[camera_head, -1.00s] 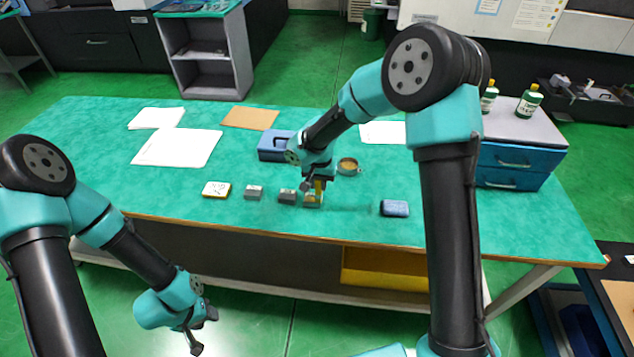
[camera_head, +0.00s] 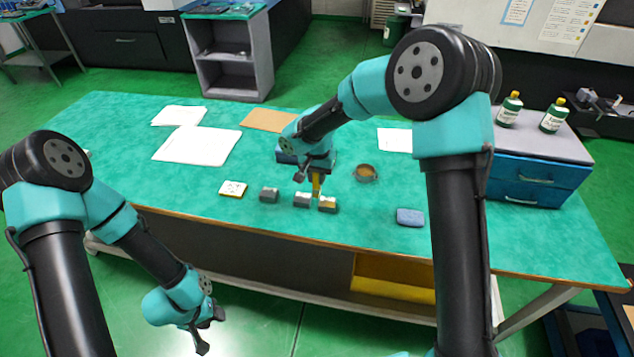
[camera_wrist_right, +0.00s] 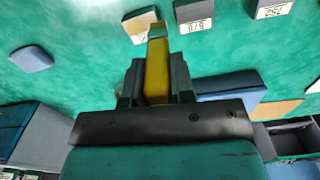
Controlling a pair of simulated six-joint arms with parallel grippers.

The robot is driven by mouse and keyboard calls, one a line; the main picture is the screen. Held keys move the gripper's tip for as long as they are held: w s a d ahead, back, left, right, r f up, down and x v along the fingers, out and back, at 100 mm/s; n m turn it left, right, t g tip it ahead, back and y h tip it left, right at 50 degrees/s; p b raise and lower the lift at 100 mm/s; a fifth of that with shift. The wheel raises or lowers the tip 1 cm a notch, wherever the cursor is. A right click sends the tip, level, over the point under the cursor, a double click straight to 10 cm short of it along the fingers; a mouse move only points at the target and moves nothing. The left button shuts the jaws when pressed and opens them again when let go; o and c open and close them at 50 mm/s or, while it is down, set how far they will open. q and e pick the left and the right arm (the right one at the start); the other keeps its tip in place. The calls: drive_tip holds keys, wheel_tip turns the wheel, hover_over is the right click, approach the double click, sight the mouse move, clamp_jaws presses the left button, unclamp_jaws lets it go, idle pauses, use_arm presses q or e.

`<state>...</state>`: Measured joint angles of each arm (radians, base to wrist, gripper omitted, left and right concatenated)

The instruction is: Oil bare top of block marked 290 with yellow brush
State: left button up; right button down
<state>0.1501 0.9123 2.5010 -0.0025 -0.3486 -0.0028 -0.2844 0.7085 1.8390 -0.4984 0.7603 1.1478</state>
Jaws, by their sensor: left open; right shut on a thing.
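My right gripper (camera_wrist_right: 156,85) is shut on the yellow brush (camera_wrist_right: 157,70), which points down over the row of blocks. In the head view the brush (camera_head: 316,184) hangs just behind the gap between the middle block (camera_head: 303,200) and the right block (camera_head: 327,204). The right block (camera_wrist_right: 138,30) has a yellowish patch and a pale label; the brush tip overlaps its edge in the wrist view, and contact cannot be told. The left block (camera_head: 269,195) stands apart. My left gripper (camera_head: 207,326) is open and empty, in front of the table.
A round tin (camera_head: 365,173) with amber contents stands behind the blocks. A blue box (camera_head: 285,157) is partly hidden by my right arm. Drawers (camera_head: 530,178) stand at right.

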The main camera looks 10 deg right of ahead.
drive_tip(key=shift+r, duration=1.9)
drive_tip(key=shift+d, duration=0.15)
drive_tip(key=shift+a, duration=0.2)
drive_tip(key=shift+f, duration=0.1)
